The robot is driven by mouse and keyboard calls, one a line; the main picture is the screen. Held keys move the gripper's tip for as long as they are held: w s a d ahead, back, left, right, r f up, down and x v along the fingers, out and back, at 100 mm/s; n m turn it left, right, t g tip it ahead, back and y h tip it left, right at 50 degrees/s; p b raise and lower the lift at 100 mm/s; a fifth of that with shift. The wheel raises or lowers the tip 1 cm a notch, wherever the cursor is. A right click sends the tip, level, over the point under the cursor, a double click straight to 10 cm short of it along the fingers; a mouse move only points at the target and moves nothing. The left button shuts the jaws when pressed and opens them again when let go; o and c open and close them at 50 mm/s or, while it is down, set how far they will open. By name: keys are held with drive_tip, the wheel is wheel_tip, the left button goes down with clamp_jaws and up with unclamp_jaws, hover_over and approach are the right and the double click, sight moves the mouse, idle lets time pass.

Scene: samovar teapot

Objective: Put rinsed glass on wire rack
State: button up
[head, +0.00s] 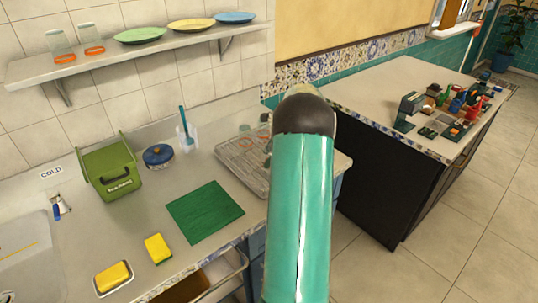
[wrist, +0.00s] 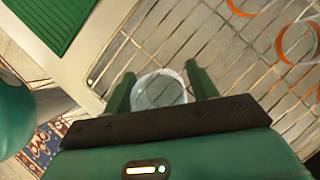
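In the wrist view a clear glass (wrist: 158,90) sits between the two green fingers of my gripper (wrist: 160,86), which appear to touch it on both sides. The glass is over the near part of the wire rack (wrist: 205,40); I cannot tell whether it touches the wires. In the head view the rack (head: 232,160) stands on the counter, partly hidden by my arm, which also hides my gripper and the held glass.
Glasses with orange bands (wrist: 298,42) stand on the rack, to the right in the wrist view. A green mat (head: 205,211) lies beside the rack. A green bin (head: 110,172), a blue pot (head: 158,155) and yellow sponges (head: 158,248) are further left on the counter.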

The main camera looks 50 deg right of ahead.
drive_tip(key=shift+o, duration=0.6)
drive_tip(key=shift+r, duration=0.1)
drive_tip(key=shift+r, duration=0.2)
drive_tip(key=v, duration=1.2)
drive_tip(key=w+a+r+n+h, duration=0.1)
drive_tip(key=a+r+n, duration=0.25)
drive_tip(key=a, duration=0.65)
drive_tip(key=w+a+r+n+g, duration=0.1)
drive_tip(key=w+a+r+n, duration=0.3)
drive_tip(key=a, duration=0.6)
drive_tip(key=s+a+r+n+h, duration=0.1)
drive_tip(key=a+r+n, duration=0.3)
drive_tip(key=a, duration=0.6)
drive_tip(key=s+a+f+n+t+h, duration=0.1)
drive_tip(key=s+a+f+n, duration=0.1)
drive_tip(key=s+a+n, duration=0.5)
drive_tip(key=s+a+f+n+t, duration=0.1)
drive_tip(key=s+a+n, duration=0.6)
drive_tip(key=a, duration=0.7)
drive_tip(key=shift+a+f+n+h, duration=0.35)
drive_tip(key=shift+f+n, duration=0.4)
drive_tip(key=shift+n, duration=0.5)
